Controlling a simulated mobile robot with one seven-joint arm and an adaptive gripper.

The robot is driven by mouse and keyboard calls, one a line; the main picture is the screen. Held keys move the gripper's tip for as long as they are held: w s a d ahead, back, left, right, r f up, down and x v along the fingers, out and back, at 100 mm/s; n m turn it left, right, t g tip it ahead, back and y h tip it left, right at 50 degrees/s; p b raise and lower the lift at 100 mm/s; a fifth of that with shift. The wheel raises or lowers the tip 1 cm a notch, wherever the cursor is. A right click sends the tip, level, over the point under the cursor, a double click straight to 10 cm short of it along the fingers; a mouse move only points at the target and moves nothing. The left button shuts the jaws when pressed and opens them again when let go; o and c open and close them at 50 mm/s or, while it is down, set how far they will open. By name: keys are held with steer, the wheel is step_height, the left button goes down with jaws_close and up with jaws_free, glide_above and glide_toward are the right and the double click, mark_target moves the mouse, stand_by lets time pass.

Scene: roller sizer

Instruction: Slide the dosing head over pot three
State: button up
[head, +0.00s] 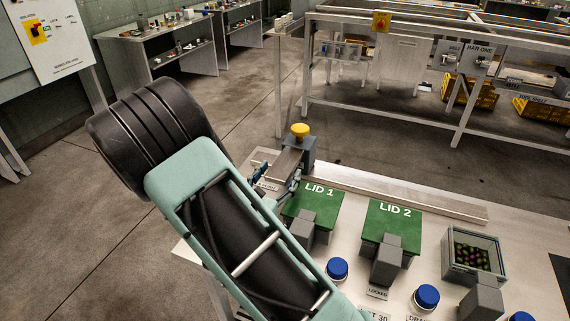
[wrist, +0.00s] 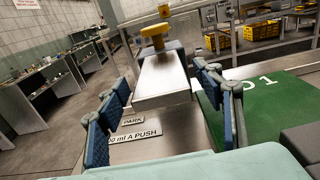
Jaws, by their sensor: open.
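The dosing head, a grey metal block (wrist: 166,82) with a yellow knob (head: 300,131), stands at the back left of the bench, by a PARK label (wrist: 133,121). The knob also shows in the wrist view (wrist: 154,38). My gripper (head: 277,179) is open, its blue-padded fingers on either side of the block's near end in the wrist view; I cannot tell whether they touch it. The third pot (head: 450,270), an open grey-green box holding dark red and green pieces, is to the right, past the green LID 1 (head: 314,205) and LID 2 (head: 391,226).
A pale rail (head: 400,195) runs along the bench's back edge, right from the dosing head. Grey blocks (head: 388,262) stand before the pots, with blue-capped knobs (head: 337,269) in front. A LOCKED tag (head: 377,293) is below LID 2. Open floor lies behind.

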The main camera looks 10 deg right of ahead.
steer(key=v, duration=0.6)
steer(key=shift+s+a, duration=0.1)
steer(key=shift+s, duration=0.05)
